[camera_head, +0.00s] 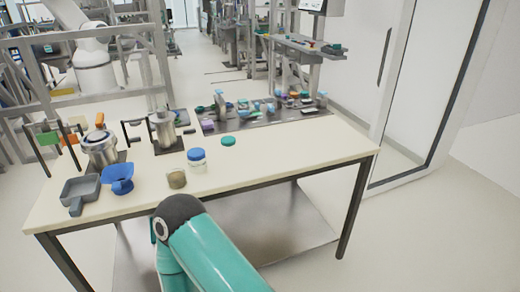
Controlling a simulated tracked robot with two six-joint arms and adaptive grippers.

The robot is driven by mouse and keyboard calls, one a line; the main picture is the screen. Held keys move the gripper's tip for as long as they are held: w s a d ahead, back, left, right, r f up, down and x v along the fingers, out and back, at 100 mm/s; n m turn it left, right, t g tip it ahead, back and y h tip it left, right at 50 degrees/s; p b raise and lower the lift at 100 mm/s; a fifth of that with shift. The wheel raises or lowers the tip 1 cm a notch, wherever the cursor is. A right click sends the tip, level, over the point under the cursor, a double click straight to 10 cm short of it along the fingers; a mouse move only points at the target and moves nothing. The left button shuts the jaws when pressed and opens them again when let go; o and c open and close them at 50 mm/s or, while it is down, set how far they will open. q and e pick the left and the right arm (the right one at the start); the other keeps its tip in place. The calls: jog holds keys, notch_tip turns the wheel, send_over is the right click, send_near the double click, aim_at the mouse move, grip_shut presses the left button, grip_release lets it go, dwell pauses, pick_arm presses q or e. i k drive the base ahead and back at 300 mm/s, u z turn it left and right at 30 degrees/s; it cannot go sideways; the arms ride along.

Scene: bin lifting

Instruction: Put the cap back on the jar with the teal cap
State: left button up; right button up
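A small teal cap (228,141) lies on the light table top, right of the middle objects. A clear jar with a blue cap (197,155) stands upright to its left. A small brownish piece (177,179), perhaps an open jar, sits in front of the blue-capped jar; it is too small to tell. I cannot make out a jar under the teal cap. One of my teal arm links rises from the bottom in front of the table. Neither gripper shows.
On the table (300,150), a blue scoop-like vessel (118,179) and a grey pan (80,192) are at the left. Metal pots (101,147) stand behind them. A dark mat (270,112) with several small items lies at the back. The table's right part is clear.

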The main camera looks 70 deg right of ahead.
aim_at(177, 177)
jog(key=k, duration=0.6)
jog(key=z, duration=1)
jog(key=i, duration=0.9)
jog(key=z, duration=0.15)
